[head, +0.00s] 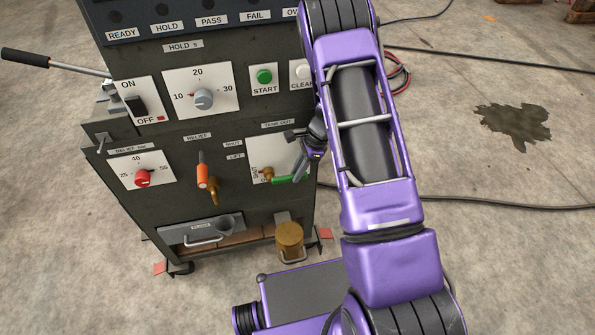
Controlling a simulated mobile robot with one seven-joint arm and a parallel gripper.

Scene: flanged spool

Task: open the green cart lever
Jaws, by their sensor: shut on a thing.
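The green lever (283,180) is on the lower right of the dark cart's front, on a white plate under a "TANK OUT" label. It runs roughly level to the right from a small brass valve (268,173). My gripper (300,172) is at the lever's right end and is shut on it. My purple arm comes down from the right and hides part of the cart's right edge. The fingertips are small and partly hidden, so the exact grip does not show.
A red knob (142,178), grey dial (203,99) and green start button (264,76) are on the cart (240,140). A brass cylinder (290,238) is below. Cables and a dark stain (515,122) mark the floor.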

